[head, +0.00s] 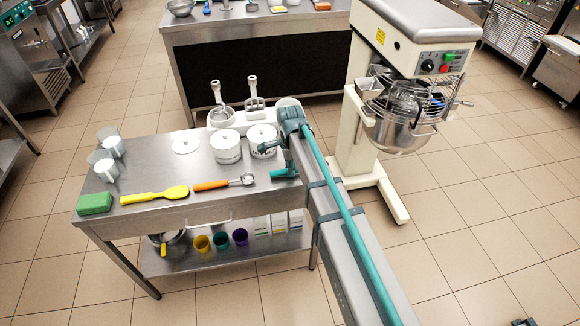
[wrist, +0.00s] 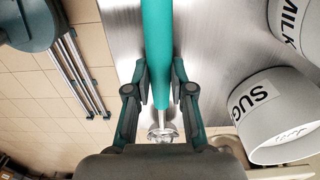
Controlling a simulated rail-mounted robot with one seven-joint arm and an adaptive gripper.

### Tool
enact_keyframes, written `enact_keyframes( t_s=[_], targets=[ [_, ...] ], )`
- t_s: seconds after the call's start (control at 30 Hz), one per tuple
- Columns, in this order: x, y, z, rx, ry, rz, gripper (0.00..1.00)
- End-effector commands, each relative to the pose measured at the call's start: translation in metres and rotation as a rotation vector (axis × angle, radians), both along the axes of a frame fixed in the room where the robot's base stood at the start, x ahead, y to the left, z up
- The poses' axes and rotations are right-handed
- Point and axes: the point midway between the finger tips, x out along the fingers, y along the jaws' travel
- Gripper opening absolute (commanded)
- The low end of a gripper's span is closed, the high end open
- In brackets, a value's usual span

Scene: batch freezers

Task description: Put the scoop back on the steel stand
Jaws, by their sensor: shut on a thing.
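My gripper (wrist: 160,82) is shut on the teal handle (wrist: 157,40) of a scoop. In the wrist view the handle runs up out of the frame, and a small metal head (wrist: 162,130) shows below the fingers. In the head view a short teal length of the handle (head: 284,173) shows at the right end of the steel table, beside my arm; my arm hides the rest. Whether the scoop touches the table I cannot tell. I cannot pick out a steel stand with certainty; a white holder (head: 228,121) with upright metal tools stands at the table's back.
White tubs (head: 226,147) stand left of my gripper; one labelled sugar (wrist: 275,105) is close in the wrist view. An orange-handled scoop (head: 222,184), yellow spatula (head: 155,195), green sponge (head: 94,203) and clear jugs (head: 104,166) lie leftward. A mixer (head: 400,110) stands right.

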Motion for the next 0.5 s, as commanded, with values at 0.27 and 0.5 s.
enact_keyframes(
  t_s=[0.27,0.5],
  targets=[
    [0.0003,0.0001,-0.0029,0.0,-0.001,0.0,0.0],
    [0.0003,0.0,-0.0061,0.0,-0.001,0.0,0.32]
  ],
)
